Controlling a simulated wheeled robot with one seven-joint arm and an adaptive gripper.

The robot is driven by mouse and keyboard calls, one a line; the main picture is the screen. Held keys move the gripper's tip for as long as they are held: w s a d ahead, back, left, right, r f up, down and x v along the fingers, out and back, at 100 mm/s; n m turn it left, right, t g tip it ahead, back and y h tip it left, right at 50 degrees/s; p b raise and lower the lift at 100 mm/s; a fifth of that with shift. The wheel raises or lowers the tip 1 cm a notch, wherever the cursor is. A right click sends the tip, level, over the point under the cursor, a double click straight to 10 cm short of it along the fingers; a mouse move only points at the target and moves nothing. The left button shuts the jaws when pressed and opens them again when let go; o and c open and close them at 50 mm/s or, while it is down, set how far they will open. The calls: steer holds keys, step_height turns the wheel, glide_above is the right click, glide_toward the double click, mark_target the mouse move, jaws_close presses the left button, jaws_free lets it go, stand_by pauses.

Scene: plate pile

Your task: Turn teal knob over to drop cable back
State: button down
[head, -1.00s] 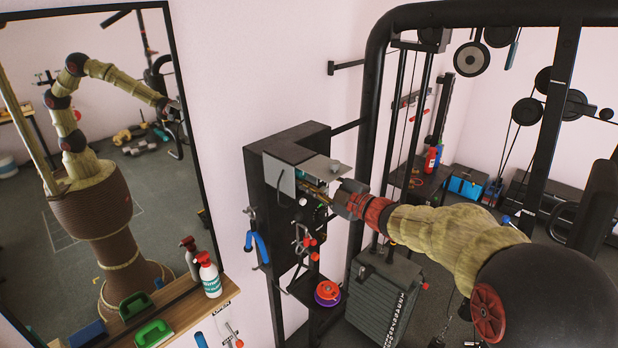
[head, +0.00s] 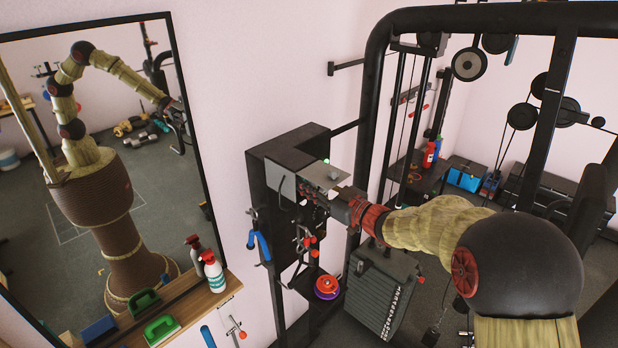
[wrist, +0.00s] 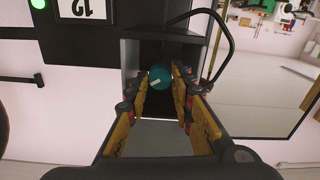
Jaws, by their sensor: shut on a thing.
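The teal knob (wrist: 160,76) shows in the wrist view as a round face with a short white mark, between my fingertips. My gripper (wrist: 160,88) is shut on it, one yellow-and-dark finger on each side. In the head view my gripper (head: 322,196) reaches into the front of the black wall-mounted box (head: 292,150), under a grey metal plate (head: 325,176). The knob is hidden there by the plate and my gripper. I cannot make out the cable in either view.
A mirror (head: 110,270) hangs at left above a wooden shelf (head: 200,306) with a spray bottle (head: 213,272). Tools hang below the box, and a red-and-purple round thing (head: 327,288) sits on a lower shelf.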

steer(key=shift+m+p, duration=4.1)
steer(key=shift+m, duration=2.2)
steer(key=c, duration=1.5)
jaws_free()
steer(key=shift+c, duration=0.2)
